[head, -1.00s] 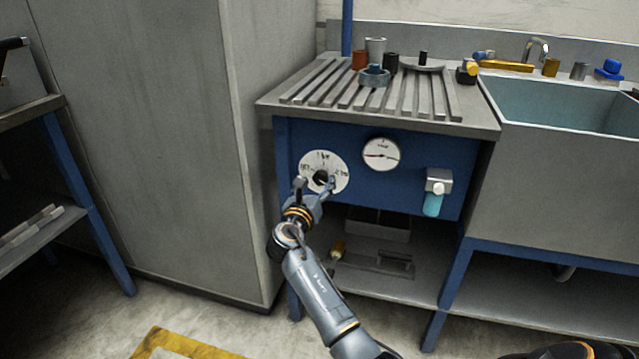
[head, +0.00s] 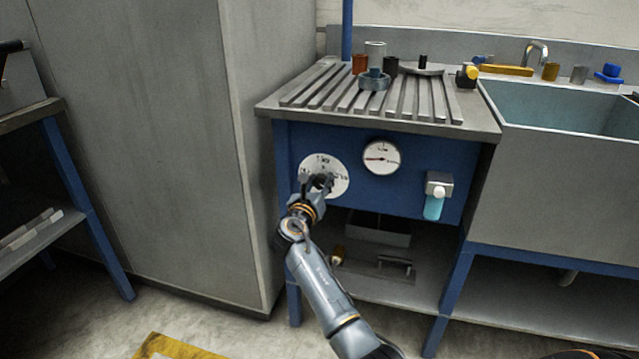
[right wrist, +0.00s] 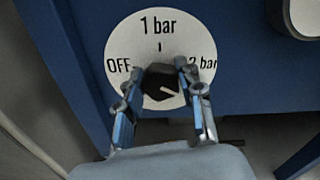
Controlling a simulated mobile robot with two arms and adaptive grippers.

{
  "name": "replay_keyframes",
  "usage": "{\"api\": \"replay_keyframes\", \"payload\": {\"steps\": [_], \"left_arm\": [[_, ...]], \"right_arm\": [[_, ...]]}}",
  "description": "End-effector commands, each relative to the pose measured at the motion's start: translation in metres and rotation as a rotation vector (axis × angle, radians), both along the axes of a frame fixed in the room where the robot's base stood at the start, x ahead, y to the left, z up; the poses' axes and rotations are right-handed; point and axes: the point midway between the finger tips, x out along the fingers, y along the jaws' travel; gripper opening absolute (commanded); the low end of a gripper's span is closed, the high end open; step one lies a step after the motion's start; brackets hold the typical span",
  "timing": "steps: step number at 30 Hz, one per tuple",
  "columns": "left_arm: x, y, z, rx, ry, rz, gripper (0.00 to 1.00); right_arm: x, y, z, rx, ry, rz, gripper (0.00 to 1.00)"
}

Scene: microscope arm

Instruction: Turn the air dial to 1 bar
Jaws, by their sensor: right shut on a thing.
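The air dial (head: 338,179) is a white round plate on the blue front panel, marked OFF, 1 bar and 2 bar. In the right wrist view, 1 bar stands at the top of the dial plate (right wrist: 158,48), with OFF at left and 2 bar at right. Its black knob (right wrist: 161,82) is at the centre, and a pale line on it slants to the lower right. My right gripper (head: 320,184) is at the dial, with its fingers (right wrist: 163,74) on both sides of the knob, shut on it. The fingers partly cover the 2 bar mark. My left gripper is not in view.
A pressure gauge (head: 382,157) and a filter with a blue bowl (head: 435,196) sit right of the dial. Above is a slatted bench top (head: 290,101) with small parts. A grey cabinet (head: 175,150) stands close at left, a sink (head: 560,105) at right.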

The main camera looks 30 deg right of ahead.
Motion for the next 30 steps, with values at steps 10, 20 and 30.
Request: {"api": "replay_keyframes", "payload": {"steps": [10, 20, 30], "left_arm": [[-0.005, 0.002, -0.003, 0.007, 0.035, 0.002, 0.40], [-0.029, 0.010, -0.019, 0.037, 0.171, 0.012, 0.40], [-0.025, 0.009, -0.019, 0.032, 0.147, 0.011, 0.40]], "right_arm": [[0.000, 0.000, 0.000, 0.042, -0.051, 0.001, 0.06], [-0.001, -0.001, 0.000, 0.205, -0.240, 0.000, 0.06], [-0.002, -0.001, -0.002, 0.417, -0.487, 0.000, 0.06]]}}
